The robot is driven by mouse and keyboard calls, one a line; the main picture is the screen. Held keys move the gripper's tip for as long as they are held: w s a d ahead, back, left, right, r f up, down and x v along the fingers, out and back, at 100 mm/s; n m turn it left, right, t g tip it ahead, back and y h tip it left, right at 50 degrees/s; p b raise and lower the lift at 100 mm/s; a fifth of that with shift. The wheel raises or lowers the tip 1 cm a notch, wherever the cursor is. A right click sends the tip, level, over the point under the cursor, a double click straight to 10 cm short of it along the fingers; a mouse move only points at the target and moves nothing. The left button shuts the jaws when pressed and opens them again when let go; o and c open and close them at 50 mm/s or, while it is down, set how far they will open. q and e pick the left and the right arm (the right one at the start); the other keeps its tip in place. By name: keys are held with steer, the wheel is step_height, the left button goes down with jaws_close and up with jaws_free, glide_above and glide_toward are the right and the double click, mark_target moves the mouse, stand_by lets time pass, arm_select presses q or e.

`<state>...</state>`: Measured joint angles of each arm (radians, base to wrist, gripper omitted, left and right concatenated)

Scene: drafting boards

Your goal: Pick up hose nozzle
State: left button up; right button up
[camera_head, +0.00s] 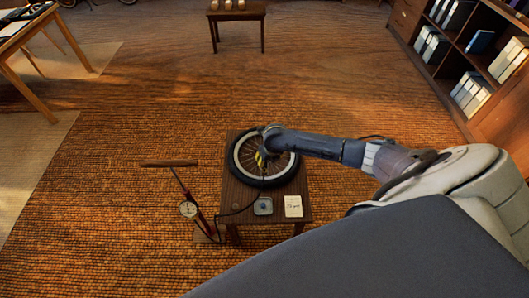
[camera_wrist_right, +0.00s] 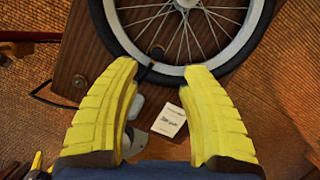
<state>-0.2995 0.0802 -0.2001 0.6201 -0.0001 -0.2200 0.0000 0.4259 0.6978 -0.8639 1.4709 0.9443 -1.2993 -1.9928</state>
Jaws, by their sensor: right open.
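My right gripper (camera_head: 260,158) is over the near left part of a spoked wheel (camera_head: 239,150) lying on a small wooden table (camera_head: 230,195). In the right wrist view its yellow fingers (camera_wrist_right: 164,82) are apart, with nothing held between them. A dark piece (camera_wrist_right: 156,53), seemingly the hose nozzle, shows at the wheel's near rim, just beyond the fingertips. A black hose (camera_wrist_right: 48,99) runs from the left and passes out of sight behind the left finger. My left gripper cannot be made out.
A floor pump (camera_head: 182,190) with a gauge stands left of the table. A small grey dish (camera_head: 263,206) and a white card (camera_head: 293,206) lie at the table's near edge. A low table (camera_head: 236,14) stands farther back, with open floor between.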

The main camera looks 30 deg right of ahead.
mark_target(265, 165)
steer(key=shift+x, duration=1.65)
steer(key=shift+a+x, duration=0.15)
steer(key=shift+x, duration=0.55)
steer(key=shift+a+x, duration=0.1)
steer(key=shift+x, duration=1.85)
steer(key=shift+o, duration=0.2)
steer(key=shift+s, duration=0.1)
jaws_close()
